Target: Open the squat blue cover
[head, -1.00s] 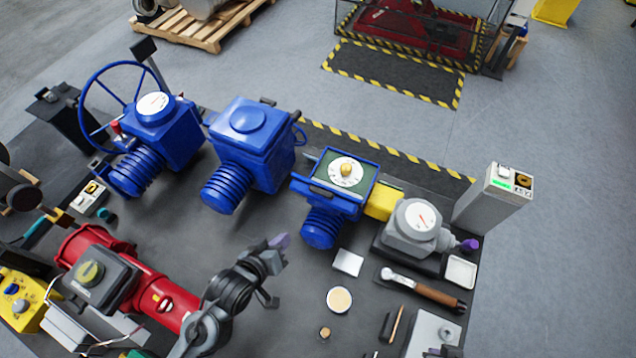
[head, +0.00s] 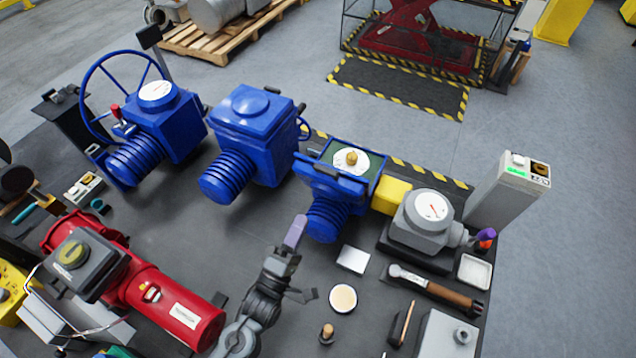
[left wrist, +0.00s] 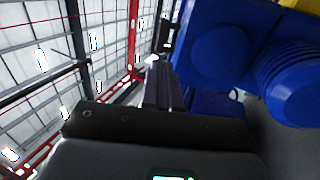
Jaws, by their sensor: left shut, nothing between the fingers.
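Two blue housings bear on the name. The middle one (head: 248,130) is a tall closed box with a round raised disc on its lid (head: 250,102). The lower one at right (head: 335,190) has a white dial with a brass knob (head: 351,160) showing on a green top, and a blue bar along its front edge. I cannot tell for sure which is the squat cover. My left gripper (head: 295,232) is shut and empty, its purple fingers raised in front of the lower housing and apart from it. In the left wrist view its fingers (left wrist: 162,85) point toward blue housings (left wrist: 212,50). My right gripper is out of view.
A blue handwheel actuator (head: 170,125) stands at left, a red cylinder (head: 175,312) at front left. Bare bench shows left of my gripper.

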